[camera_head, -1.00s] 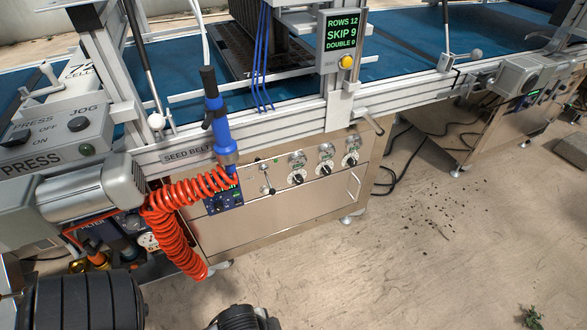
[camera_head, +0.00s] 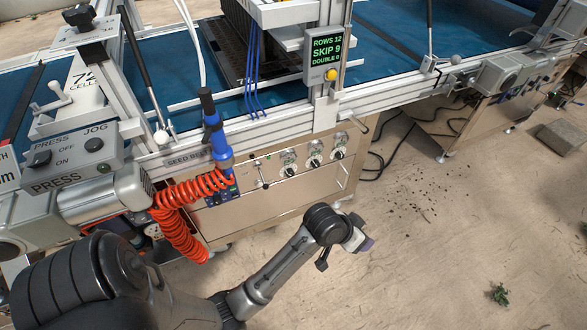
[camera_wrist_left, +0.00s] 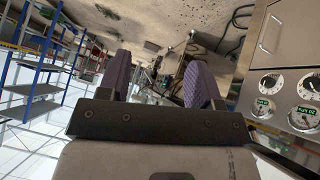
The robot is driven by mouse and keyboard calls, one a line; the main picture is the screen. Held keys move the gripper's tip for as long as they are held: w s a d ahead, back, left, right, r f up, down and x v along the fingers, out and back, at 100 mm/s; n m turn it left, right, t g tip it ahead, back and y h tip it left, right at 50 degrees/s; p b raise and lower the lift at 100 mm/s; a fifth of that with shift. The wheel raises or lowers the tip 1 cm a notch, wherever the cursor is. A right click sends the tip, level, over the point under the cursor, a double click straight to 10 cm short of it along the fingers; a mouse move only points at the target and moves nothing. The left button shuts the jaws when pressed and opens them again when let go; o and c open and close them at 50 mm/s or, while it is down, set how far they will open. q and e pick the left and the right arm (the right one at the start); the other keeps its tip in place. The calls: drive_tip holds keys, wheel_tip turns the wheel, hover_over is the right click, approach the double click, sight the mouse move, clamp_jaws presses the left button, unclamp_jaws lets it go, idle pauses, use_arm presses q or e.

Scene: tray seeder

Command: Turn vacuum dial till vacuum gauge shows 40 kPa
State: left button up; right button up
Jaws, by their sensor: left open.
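Three round dials with dark knobs sit in a row on the steel cabinet front in the head view: left (camera_head: 290,170), middle (camera_head: 314,162) and right (camera_head: 339,153). Small round gauges sit just above them. Their labels and needles are too small to read, so I cannot tell which is the vacuum dial. My left gripper (camera_head: 359,241) is in front of and below the panel, clear of the dials. In the left wrist view its two purple-grey fingers (camera_wrist_left: 157,80) are apart and empty. Dials (camera_wrist_left: 270,83) and a gauge (camera_wrist_left: 304,118) show at that view's right edge. My right gripper is not in view.
A display (camera_head: 325,47) reads rows 12, skip 9. The floor right of the cabinet is mostly open.

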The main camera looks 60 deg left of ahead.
use_arm(q)
drive_tip(key=w+n+t+h+p, duration=0.2)
drive_tip(key=w+n+t, duration=0.4)
drive_tip(key=w+n, duration=0.5)
drive_tip(key=m+g+y, duration=1.2)
drive_tip(key=m+y, duration=1)
drive_tip(key=m, duration=1)
approach(291, 175)
drive_tip(key=a+b, duration=0.1)
drive_tip(key=a, duration=0.1)
drive_tip(key=a+b, duration=0.1)
drive_tip(key=a, duration=0.2)
drive_tip(key=a+b, duration=0.1)
drive_tip(key=a, duration=0.1)
drive_tip(key=shift+w+a+f+b, duration=0.25)
drive_tip(key=shift+w+a+b, duration=0.1)
drive_tip(key=shift+a, duration=0.05)
drive_tip(key=shift+w+a+r+t, duration=0.1)
drive_tip(key=shift+a+t, duration=0.3)
drive_tip(key=shift+a, duration=0.3)
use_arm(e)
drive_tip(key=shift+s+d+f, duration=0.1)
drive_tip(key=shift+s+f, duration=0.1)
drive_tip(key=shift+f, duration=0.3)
